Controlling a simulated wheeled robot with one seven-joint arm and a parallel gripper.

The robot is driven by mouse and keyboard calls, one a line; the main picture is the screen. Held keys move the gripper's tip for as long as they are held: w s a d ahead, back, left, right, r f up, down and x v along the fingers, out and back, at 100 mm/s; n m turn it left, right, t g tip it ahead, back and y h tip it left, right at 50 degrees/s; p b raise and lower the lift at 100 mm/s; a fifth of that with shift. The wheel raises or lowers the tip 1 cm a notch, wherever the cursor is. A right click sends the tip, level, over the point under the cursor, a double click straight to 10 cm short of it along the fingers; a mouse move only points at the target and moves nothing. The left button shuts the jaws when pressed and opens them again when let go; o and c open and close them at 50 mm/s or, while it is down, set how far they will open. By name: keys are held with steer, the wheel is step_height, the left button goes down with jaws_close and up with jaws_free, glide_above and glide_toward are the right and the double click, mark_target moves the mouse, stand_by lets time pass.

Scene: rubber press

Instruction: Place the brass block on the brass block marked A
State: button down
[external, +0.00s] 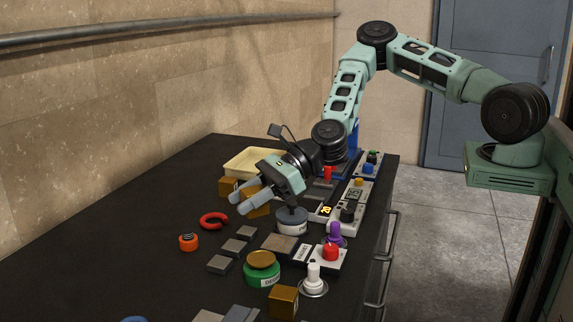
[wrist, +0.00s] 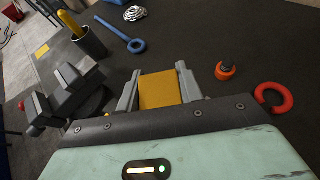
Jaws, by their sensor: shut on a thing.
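My gripper (external: 243,201) is above the left middle of the dark bench in the external view, with its fingers pointing left. It is shut on a brass block (external: 258,205); in the wrist view my gripper (wrist: 158,72) has this block (wrist: 161,91) between its two fingers. A second brass block (external: 228,187) shows just behind the fingers, partly hidden. A third brass block (external: 284,302) sits at the near edge of the bench. I can read no letter A on any block, so I cannot tell which is marked.
Near my gripper are a red ring (external: 214,220), an orange cap (external: 188,242), grey plates (external: 233,247) and a grey round pot (external: 292,221). A cream tray (external: 252,160) stands behind. A green round with a brass top (external: 262,268) stands near the front. Dark bench left of the plates is clear.

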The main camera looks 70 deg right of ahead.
steer(key=s+a+r+n+g+y+b, duration=0.2)
steer(key=s+a+n+g+y, duration=0.15)
steer(key=s+a, duration=0.8)
steer(key=p, duration=0.2)
glide_above(277, 297)
steer(key=shift+n+h, duration=0.35)
step_height(277, 297, down, 5)
steer(key=shift+f, duration=2.5)
steer(key=shift+f, duration=0.2)
steer(key=c, duration=0.9)
jaws_free()
steer(key=shift+r, duration=0.1)
